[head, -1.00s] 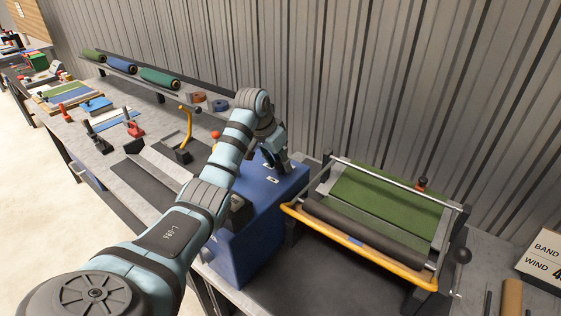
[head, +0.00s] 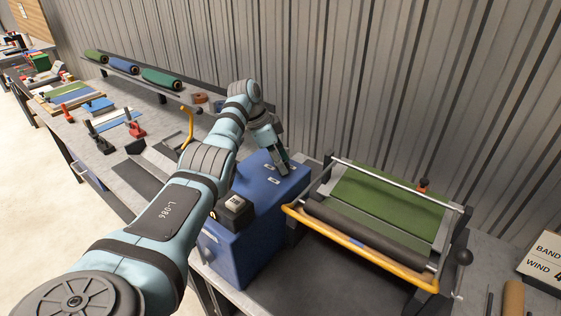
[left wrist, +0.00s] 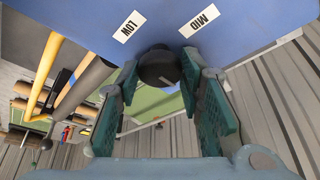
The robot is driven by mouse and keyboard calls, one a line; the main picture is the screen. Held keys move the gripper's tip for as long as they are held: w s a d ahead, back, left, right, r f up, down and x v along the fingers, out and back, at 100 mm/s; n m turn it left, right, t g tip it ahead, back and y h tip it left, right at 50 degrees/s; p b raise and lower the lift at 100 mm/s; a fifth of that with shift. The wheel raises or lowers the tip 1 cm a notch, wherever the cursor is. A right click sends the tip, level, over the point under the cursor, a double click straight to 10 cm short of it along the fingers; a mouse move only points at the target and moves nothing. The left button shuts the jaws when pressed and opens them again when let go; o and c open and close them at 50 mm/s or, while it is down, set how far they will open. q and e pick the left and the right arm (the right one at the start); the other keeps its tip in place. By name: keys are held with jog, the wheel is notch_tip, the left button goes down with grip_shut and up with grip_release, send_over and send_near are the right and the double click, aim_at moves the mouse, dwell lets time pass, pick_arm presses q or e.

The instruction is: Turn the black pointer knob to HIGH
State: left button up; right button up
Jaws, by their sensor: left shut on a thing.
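The black knob (left wrist: 158,68) stands out from the blue panel between the two green-padded fingers of my left gripper (left wrist: 160,86) in the left wrist view. The gripper is shut on it. A LOW label (left wrist: 128,26) lies to the upper left of the knob and a MID label (left wrist: 199,18) to the upper right. I cannot make out a HIGH label or the pointer's direction clearly. In the head view my left gripper (head: 283,163) reaches down to the top of the blue box (head: 240,250) and hides the knob. My right gripper is out of view.
A roller frame (head: 400,192) with green turf and a yellow bar (head: 360,250) stands right of the box. A small black block (head: 235,210) sits on the box's near side. Turf rolls (head: 160,78) lie on a rack behind. A corrugated wall (head: 390,70) closes the back.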

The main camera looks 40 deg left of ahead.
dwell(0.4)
pick_arm(q)
jog(key=o, duration=1.2)
jog(key=shift+c, duration=0.2)
jog(key=shift+r, duration=0.15)
jog(key=v, duration=1.2)
jog(key=shift+w, duration=0.15)
